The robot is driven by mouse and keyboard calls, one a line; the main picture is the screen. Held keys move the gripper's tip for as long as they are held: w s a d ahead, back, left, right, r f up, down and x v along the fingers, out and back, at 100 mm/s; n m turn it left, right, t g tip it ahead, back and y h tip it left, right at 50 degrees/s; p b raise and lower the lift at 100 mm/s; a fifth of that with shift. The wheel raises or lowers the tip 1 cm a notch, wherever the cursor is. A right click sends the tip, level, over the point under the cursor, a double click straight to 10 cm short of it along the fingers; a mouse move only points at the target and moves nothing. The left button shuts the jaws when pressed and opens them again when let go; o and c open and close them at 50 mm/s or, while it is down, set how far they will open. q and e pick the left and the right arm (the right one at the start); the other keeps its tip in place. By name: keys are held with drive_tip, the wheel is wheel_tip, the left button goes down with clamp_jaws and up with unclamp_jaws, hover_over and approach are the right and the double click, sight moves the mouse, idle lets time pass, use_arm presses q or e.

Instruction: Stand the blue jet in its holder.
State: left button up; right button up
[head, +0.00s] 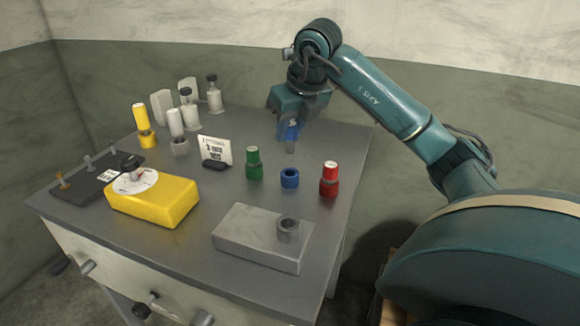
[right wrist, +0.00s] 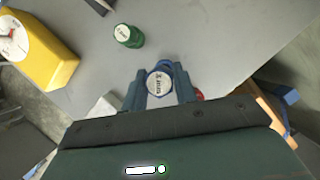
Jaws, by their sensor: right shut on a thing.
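My right gripper (head: 291,122) is shut on the blue jet (head: 291,132) and holds it upright above the table, its grey tip pointing down. In the right wrist view the jet's white labelled top (right wrist: 158,84) sits between the two fingers of the gripper (right wrist: 159,92). The blue holder (head: 290,178) is a short open ring on the table and looks empty. In the head view the jet's tip shows above the holder, apart from it. Blue also shows behind the jet's top in the wrist view; I cannot tell whether it is the holder. My left gripper is not in view.
A green jet (head: 253,163) and a red jet (head: 329,179) stand either side of the blue holder. A grey block (head: 250,238) with a socket lies in front. A yellow box (head: 150,205), a small sign (head: 216,151) and yellow and white jets stand to the left.

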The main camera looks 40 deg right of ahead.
sight(293, 152)
wheel_tip(293, 152, down, 7)
drive_tip(key=shift+f+b, duration=0.2)
drive_tip(key=shift+b, duration=0.15)
drive_tip(key=shift+f, duration=0.2)
drive_tip(key=o, duration=1)
drive_tip(key=shift+s+r, duration=0.15)
drive_tip(key=shift+r, duration=0.4)
drive_tip(key=p+v, duration=0.1)
drive_tip(key=v, duration=1)
drive_tip(key=shift+s+a+r, duration=0.1)
drive_tip(key=shift+s, duration=0.05)
